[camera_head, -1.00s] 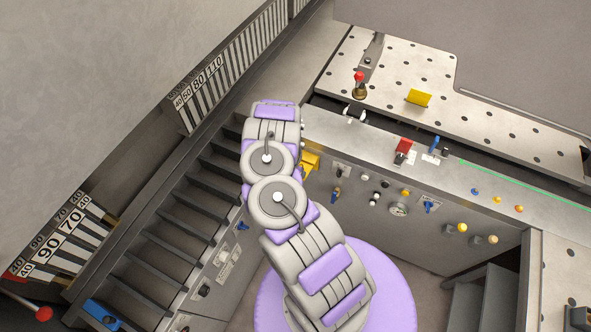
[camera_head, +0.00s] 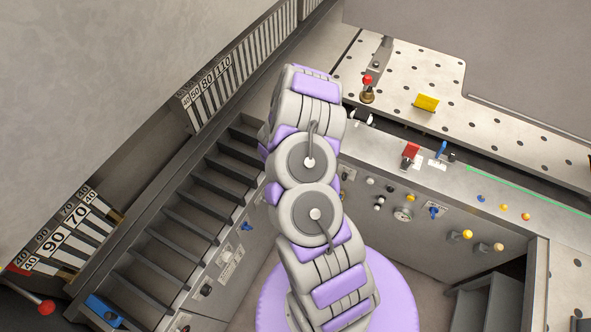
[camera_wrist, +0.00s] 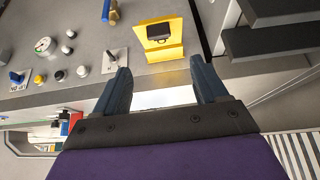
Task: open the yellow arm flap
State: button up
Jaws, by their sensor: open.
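A yellow flap (camera_wrist: 168,42) with a black handle-like mark is on the grey front panel, at the top middle of the wrist view. My gripper (camera_wrist: 160,67) is open and empty, its two dark fingers pointing toward the flap. The fingertips appear just short of the flap's near edge, one to either side; the exact gap cannot be told. In the head view my arm hides both this flap and the gripper.
Knobs and a gauge (camera_head: 403,214) sit along the front panel. A red switch (camera_head: 411,150) and a blue lever (camera_head: 441,149) stand on the ledge above. A separate yellow piece (camera_head: 427,102) is on the perforated table (camera_head: 480,125). Dark slats (camera_head: 205,225) are at left.

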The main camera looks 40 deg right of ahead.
jog(key=shift+s+a+r, duration=0.1)
jog(key=shift+s+r, duration=0.05)
jog(key=shift+r, duration=0.55)
jog(key=shift+s+a+r, duration=0.1)
jog(key=shift+s+r, duration=0.05)
jog(key=shift+r, duration=0.55)
jog(key=shift+a, duration=0.25)
jog(key=shift+c, duration=0.3)
